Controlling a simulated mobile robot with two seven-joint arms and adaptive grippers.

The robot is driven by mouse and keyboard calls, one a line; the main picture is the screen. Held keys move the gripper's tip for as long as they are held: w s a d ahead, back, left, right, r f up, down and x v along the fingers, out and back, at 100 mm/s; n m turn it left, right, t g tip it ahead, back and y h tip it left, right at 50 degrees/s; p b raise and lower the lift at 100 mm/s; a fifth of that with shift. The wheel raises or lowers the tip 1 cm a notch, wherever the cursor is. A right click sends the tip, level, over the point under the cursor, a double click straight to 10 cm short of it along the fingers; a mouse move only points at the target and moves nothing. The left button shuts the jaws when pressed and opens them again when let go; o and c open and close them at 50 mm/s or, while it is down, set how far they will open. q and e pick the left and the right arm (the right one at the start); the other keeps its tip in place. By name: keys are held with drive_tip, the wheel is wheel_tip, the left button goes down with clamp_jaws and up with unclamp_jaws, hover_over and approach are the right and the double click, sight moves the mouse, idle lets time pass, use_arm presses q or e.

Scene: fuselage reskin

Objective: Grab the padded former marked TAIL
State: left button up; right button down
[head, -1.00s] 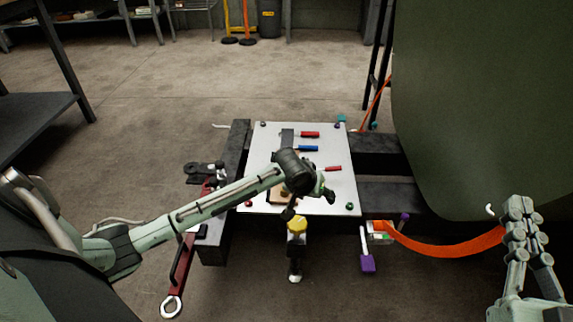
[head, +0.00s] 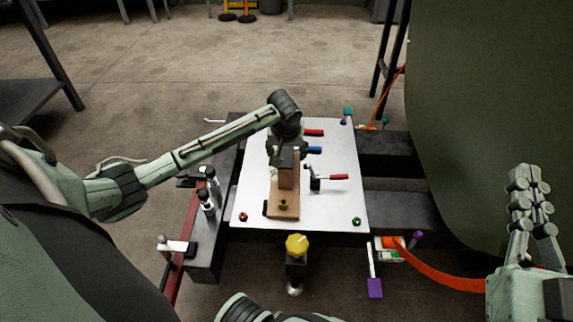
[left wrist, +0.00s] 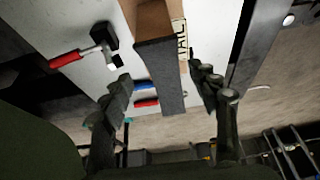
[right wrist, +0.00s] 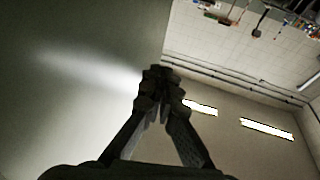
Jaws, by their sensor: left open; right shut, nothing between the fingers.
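The padded former (head: 286,177) is a brown wooden upright on a wooden base with a yellow knob, standing on the white board (head: 335,205). A dark grey pad covers its top. In the left wrist view the former (left wrist: 158,60) carries a pale label with dark letters, partly seen, that fits TAIL. My left gripper (head: 285,150) is at the former's top end. In the left wrist view its open fingers (left wrist: 161,78) lie on either side of the padded part, with gaps visible. My right gripper (head: 525,180) is shut and empty at the far right; it also shows in the right wrist view (right wrist: 160,78).
Red- and blue-handled tools (head: 314,150) lie behind. A yellow-knobbed clamp (head: 296,246) stands at the board's front edge. A large green curved panel (head: 490,120) fills the right side. An orange strap (head: 445,278) runs rightward.

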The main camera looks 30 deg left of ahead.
use_arm(q)
drive_tip(key=shift+b+x, duration=0.3)
drive_tip(key=shift+x, duration=0.9)
drive_tip(key=x, duration=0.1)
drive_tip(key=b+x, duration=0.1)
drive_tip(key=x, duration=0.1)
drive_tip(key=shift+s+a+f+b, duration=0.1)
drive_tip(key=shift+s+f+b, duration=0.2)
drive_tip(key=shift+f, duration=0.1)
drive_tip(key=shift+w+a+f, duration=0.1)
drive_tip(key=shift+w+f, duration=0.2)
drive_tip(key=shift+f, duration=0.15)
use_arm(e)
wheel_tip(320, 180, up, 6)
drive_tip(key=s+d+t+y, duration=0.1)
drive_tip(key=s+t, duration=0.1)
drive_tip(key=t, duration=0.2)
drive_tip(key=shift+s+d+t+y, duration=0.15)
drive_tip(key=shift+s+t+y, duration=0.15)
drive_tip(key=shift+s, duration=0.1)
use_arm(q)
drive_tip(key=shift+c, duration=0.4)
clamp_jaws()
